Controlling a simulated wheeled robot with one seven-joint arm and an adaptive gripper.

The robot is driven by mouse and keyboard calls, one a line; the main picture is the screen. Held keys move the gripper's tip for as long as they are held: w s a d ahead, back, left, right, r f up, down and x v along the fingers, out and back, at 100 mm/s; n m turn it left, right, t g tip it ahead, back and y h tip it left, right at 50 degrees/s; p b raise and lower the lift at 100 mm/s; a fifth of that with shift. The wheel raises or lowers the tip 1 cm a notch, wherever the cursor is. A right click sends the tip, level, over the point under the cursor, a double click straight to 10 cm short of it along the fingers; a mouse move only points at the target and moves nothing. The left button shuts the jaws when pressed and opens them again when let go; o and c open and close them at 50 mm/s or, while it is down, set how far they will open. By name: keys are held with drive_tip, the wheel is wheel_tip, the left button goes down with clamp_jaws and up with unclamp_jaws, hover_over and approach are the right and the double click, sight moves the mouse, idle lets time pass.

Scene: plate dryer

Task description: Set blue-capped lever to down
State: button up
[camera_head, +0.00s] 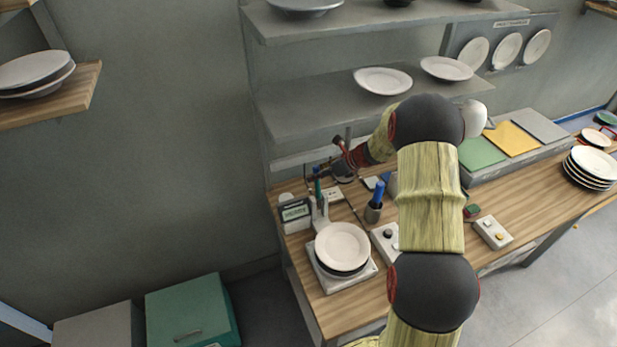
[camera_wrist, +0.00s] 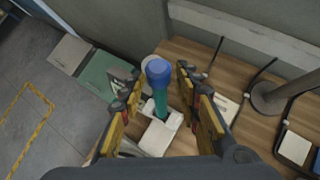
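The lever has a blue cap (camera_wrist: 158,70) on a teal shaft (camera_wrist: 160,103) that rises from a white bracket (camera_wrist: 158,136). In the wrist view the cap stands between my gripper's two spread fingers (camera_wrist: 155,80), with a visible gap on each side. In the head view the teal shaft (camera_head: 318,187) stands roughly upright at the left end of the workbench, behind the stacked plates. My gripper (camera_head: 318,174) is open at its top, and the cap is hard to make out there.
A stand with stacked plates (camera_head: 342,246) is in front of the lever. A white box with a dark label (camera_head: 295,212) is beside it. A grey shelf (camera_head: 300,108) hangs over the back of the bench.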

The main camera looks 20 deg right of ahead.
drive_tip(key=x, duration=0.4)
drive_tip(key=shift+w+a+f, duration=0.15)
drive_tip(key=shift+f, duration=0.05)
drive_tip(key=c, duration=0.8)
clamp_jaws()
